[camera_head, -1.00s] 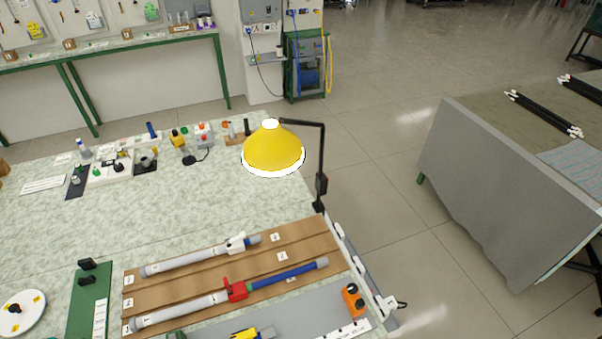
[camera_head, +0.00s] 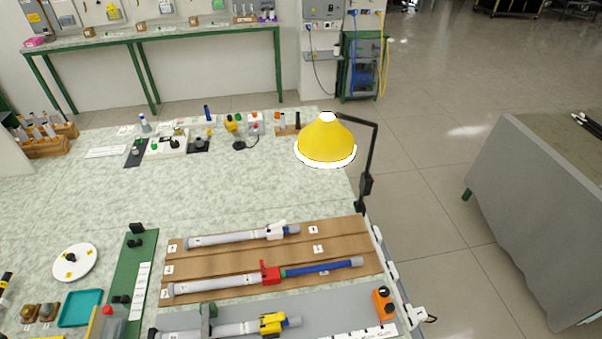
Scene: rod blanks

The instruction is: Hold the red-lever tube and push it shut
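The red-lever tube (camera_head: 216,285) lies on the brown board. Its grey body is at the left, the red lever clamp (camera_head: 270,274) is at its middle, and a long blue rod (camera_head: 318,268) with a grey end sticks out to the right. A white-lever tube (camera_head: 228,238) lies above it on the same board, with only a short blue part showing. A yellow-lever tube (camera_head: 232,330) lies below on a grey panel, partly cut by the frame's bottom edge. Neither of my grippers is in view.
A yellow lamp (camera_head: 326,138) on a black arm stands at the table's right edge. An orange device (camera_head: 383,304) sits right of the tubes. A green strip (camera_head: 132,280) and teal tray (camera_head: 80,308) lie left.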

